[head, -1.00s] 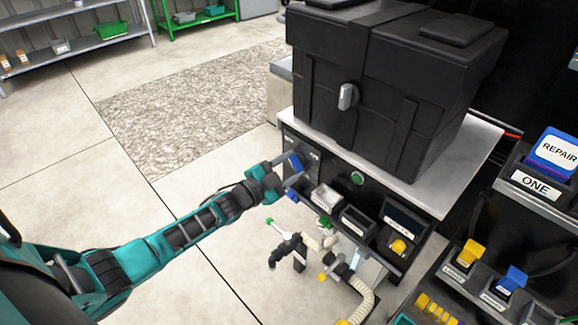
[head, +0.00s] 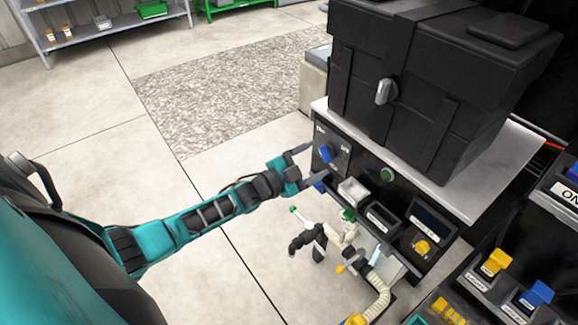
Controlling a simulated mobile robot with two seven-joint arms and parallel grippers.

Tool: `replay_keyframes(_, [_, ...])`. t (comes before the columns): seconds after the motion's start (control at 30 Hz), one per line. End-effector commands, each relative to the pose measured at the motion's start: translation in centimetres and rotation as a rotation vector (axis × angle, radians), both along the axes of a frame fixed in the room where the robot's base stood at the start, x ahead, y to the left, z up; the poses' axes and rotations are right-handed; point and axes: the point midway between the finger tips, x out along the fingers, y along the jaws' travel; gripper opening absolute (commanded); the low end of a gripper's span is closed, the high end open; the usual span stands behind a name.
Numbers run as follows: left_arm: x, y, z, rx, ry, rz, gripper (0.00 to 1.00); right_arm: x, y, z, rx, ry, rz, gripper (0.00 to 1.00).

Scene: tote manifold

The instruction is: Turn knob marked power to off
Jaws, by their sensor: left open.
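The blue knob (head: 326,153) sits on the dark front panel (head: 342,162) at the left end of the black unit. Small white markings stand on the panel around it, too small to read surely. My left gripper (head: 314,163) is open in front of the panel, with one finger above and left of the knob and the other below it. The knob shows between the fingertips, and I cannot tell whether either finger touches it. My right gripper is not in view.
A big black case (head: 420,90) stands on the unit's light top. A green button (head: 387,174), small trays (head: 353,191) and a yellow knob (head: 422,247) line the front. A pale hose (head: 378,290) and fittings hang below. Open floor lies left.

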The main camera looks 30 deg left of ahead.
Motion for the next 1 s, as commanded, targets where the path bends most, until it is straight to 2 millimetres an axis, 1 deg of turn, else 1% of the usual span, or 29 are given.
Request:
replay_keyframes(0.03, [-1.1, 0.4, 0.1, 0.001, 0.003, -0.001, 0.74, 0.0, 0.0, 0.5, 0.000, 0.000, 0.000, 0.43])
replay_keyframes(0.3, [-6.5, 2.3, 0.1, 0.001, 0.004, 0.000, 0.74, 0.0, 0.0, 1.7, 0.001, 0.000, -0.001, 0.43])
replay_keyframes(0.5, [-9.2, 3.2, 0.1, 0.000, 0.002, -0.001, 0.74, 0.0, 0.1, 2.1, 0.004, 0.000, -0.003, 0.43])
replay_keyframes(0.7, [-10.1, 3.5, 0.1, 0.000, -0.001, -0.001, 0.74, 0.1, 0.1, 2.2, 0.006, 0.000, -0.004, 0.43])
replay_keyframes(1.0, [-10.1, 3.5, 0.0, 0.000, -0.001, -0.001, 0.74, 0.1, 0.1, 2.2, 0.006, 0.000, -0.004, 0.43])
